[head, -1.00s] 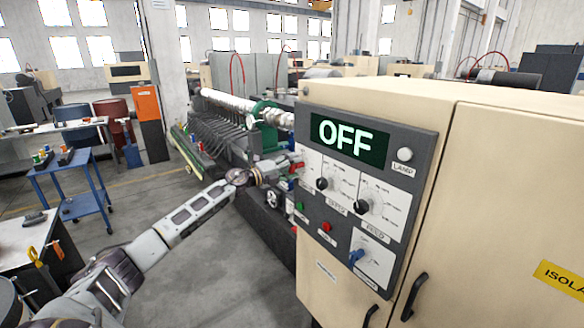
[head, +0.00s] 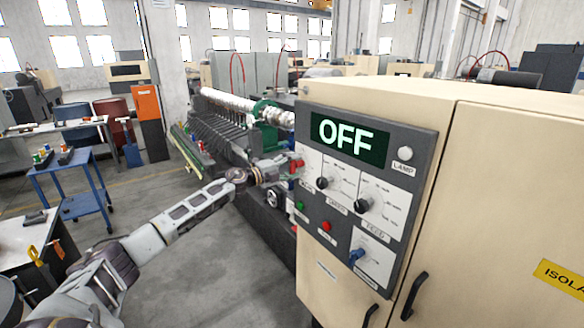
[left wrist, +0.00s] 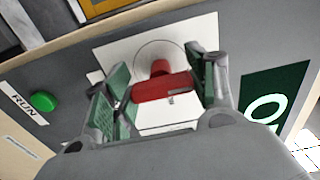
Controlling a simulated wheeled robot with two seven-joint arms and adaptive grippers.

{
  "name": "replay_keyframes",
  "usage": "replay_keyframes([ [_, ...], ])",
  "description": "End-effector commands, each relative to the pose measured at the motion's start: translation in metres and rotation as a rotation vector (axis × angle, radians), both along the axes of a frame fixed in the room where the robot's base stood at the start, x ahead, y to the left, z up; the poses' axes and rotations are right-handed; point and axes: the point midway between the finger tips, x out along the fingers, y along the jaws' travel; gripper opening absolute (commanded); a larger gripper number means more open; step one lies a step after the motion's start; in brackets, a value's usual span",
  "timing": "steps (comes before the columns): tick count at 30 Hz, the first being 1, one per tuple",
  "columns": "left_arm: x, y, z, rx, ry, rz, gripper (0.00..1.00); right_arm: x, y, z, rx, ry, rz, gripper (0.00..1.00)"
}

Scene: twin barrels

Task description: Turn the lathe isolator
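A red rotary handle (left wrist: 165,88) on a white plate shows in the left wrist view. In the head view the red handle (head: 298,164) is at the left edge of the grey control panel (head: 408,140), partly hidden by my gripper. My left gripper (left wrist: 162,90) is open, with one green-padded finger at each end of the handle. The fingers are very close to it; contact is unclear. My left gripper (head: 284,168) is small in the head view. The panel's display (head: 348,138) reads OFF. My right gripper is out of view.
A beige cabinet (head: 500,190) fills the right. A blue trolley (head: 75,180) stands left. The floor between is clear.

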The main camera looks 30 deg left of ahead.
Motion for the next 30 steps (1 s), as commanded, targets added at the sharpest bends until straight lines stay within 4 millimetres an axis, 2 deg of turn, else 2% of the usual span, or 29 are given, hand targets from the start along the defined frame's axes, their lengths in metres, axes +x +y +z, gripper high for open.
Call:
replay_keyframes([
  [1, 0.0, 0.0, 0.0, 0.0, 0.0, 0.0, 0.66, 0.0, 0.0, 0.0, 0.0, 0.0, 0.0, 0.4],
  [4, 0.0, 0.0, 0.0, 0.001, 0.0, 0.0, 0.77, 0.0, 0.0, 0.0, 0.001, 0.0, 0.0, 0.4],
  [19, -0.002, 0.001, -0.001, 0.002, 0.0, -0.001, 0.77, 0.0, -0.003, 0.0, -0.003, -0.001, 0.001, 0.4],
  [30, -0.017, 0.007, -0.001, 0.003, 0.001, 0.0, 0.77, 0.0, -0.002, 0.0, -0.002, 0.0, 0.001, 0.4],
])
